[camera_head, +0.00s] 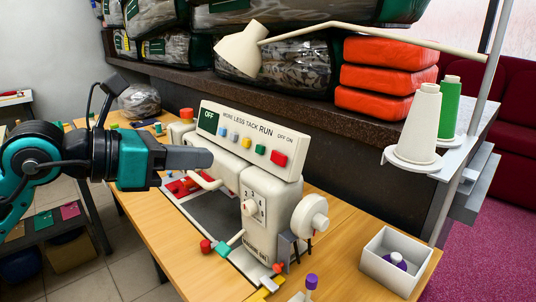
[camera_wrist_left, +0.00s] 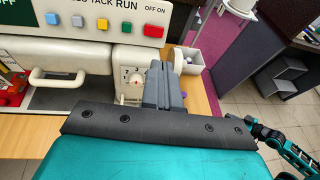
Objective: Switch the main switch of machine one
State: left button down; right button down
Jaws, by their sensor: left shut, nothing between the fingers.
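The sewing machine (camera_head: 268,205) stands on the wooden table, with lettering low on its front that seems to read "MACHINE ONE". Its white top panel (camera_head: 225,127) reads OFF, MORE, LESS, TACK, RUN and OFF ON. A red switch (camera_head: 278,158) sits under OFF ON at the panel's right end; it also shows in the left wrist view (camera_wrist_left: 153,31). My left gripper (camera_head: 207,158) is shut and empty, in front of the panel and left of the red switch. In the left wrist view its closed fingers (camera_wrist_left: 160,85) point toward the machine's dial, below the switch.
A white handwheel (camera_head: 310,216) sticks out on the machine's right. A white tray (camera_head: 365,260) with a purple spool is on the table's right. Thread cones (camera_head: 422,122) and a lamp arm (camera_head: 370,35) stand behind. Bagged comforters (camera_head: 280,68) fill the back shelf.

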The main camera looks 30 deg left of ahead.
pick_arm(q)
send_near(281, 160)
jog(key=shift+p+x, duration=1.35)
jog(key=shift+x, duration=1.75)
jog(key=shift+w+d, duration=0.15)
jog(key=shift+w, duration=0.15)
pick_arm(e)
jog(key=shift+s+d+r, duration=0.2)
jog(key=shift+d+r, duration=0.4)
jog(key=shift+r, duration=0.05)
pick_arm(q)
jog(key=shift+f, duration=0.1)
